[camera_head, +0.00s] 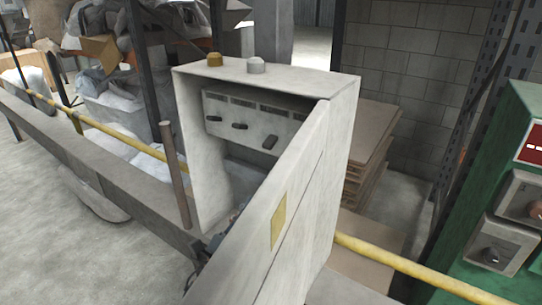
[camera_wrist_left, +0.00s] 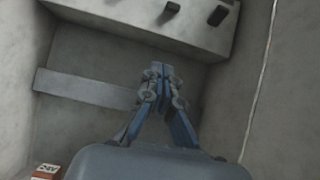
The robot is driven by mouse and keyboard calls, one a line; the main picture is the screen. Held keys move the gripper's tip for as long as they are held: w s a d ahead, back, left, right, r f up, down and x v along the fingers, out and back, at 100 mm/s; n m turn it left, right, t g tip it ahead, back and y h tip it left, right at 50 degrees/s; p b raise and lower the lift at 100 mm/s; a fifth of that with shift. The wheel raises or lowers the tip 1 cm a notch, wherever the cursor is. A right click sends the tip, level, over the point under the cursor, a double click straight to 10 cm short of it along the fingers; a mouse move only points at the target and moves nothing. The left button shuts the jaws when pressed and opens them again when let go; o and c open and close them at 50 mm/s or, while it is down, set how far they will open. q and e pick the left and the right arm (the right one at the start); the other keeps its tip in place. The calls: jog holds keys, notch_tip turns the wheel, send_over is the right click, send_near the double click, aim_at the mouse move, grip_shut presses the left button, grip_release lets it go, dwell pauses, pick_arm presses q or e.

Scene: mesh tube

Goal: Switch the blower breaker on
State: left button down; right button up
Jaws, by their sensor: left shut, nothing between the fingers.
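A pale grey breaker cabinet (camera_head: 340,110) stands open, its door (camera_head: 290,215) swung toward me. Inside it, a light panel (camera_head: 285,122) carries a row of dark breaker levers: a left one (camera_head: 214,118), a middle one (camera_head: 240,126) and a right one (camera_head: 269,142), which looks set at a different angle. Their labels are too small to read, so I cannot tell which is the blower. My left gripper (camera_wrist_left: 158,72) is inside the cabinet, shut and empty, below the panel and apart from the levers. In the head view the door hides most of it. My right gripper is not in view.
The open door walls off the cabinet's right side. A yellow rail (camera_head: 400,266) and a rusty post (camera_head: 175,175) stand near the cabinet. A green machine (camera_head: 515,135) is at the far right. A small red-and-white label (camera_wrist_left: 46,171) is low in the cabinet.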

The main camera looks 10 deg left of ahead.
aim_at(270, 142)
pick_arm(q)
jog(key=shift+s+r, duration=0.1)
jog(key=shift+r, duration=0.1)
jog(key=w+d+r+p, duration=0.2)
jog(key=w+r+p, duration=0.4)
jog(key=r, duration=0.3)
jog(key=shift+d+r, duration=0.25)
jog(key=shift+w, duration=0.1)
